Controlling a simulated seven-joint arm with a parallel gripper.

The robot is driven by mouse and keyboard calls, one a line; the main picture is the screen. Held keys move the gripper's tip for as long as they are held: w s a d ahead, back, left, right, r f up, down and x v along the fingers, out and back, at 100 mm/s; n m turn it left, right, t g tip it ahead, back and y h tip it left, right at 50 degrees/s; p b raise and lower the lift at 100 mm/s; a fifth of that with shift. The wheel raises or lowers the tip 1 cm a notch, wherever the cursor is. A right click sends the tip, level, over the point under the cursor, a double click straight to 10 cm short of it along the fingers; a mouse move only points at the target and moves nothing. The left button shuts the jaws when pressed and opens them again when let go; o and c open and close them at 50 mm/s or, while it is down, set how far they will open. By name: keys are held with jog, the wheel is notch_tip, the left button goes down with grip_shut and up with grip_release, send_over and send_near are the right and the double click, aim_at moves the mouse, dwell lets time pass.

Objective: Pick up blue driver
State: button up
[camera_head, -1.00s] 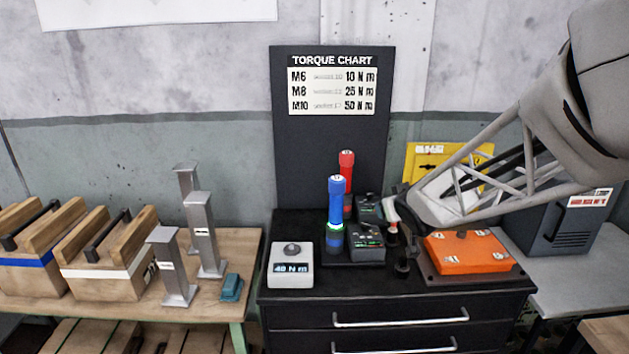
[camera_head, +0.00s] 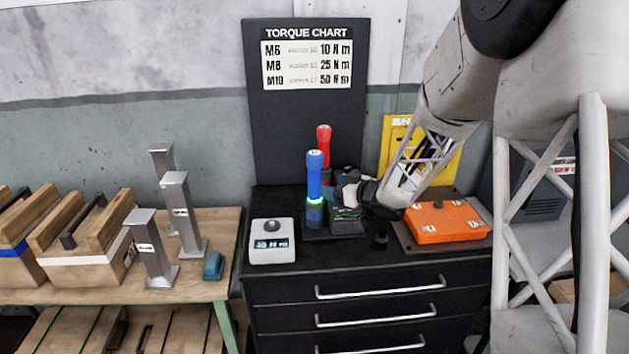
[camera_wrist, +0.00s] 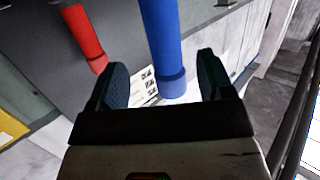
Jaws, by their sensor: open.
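The blue driver (camera_head: 315,175) stands upright in a dark holder on the black cabinet, with a green glowing ring near its base. In the wrist view the blue driver (camera_wrist: 163,50) lies between the two open fingers of my gripper (camera_wrist: 163,85), with a gap visible on each side. In the head view my gripper (camera_head: 340,190) is just right of the driver's lower part; its fingers are small and partly hidden there. I cannot tell whether they touch the driver.
A red driver (camera_head: 324,140) stands close behind the blue one. A white display box (camera_head: 271,249) reading 40 N m is at left, and an orange case (camera_head: 443,222) at right. A torque chart board (camera_head: 306,120) rises behind. Metal posts (camera_head: 181,210) stand on the wooden bench.

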aim_at(320, 183)
jog(key=shift+w+a, duration=0.1)
dwell(0.3)
jog(key=shift+x, duration=1.2)
jog(key=shift+x, duration=2.6)
jog(key=shift+a, duration=0.1)
jog(key=shift+c, duration=0.2)
jog(key=c, duration=1.2)
jog(key=shift+r, duration=0.15)
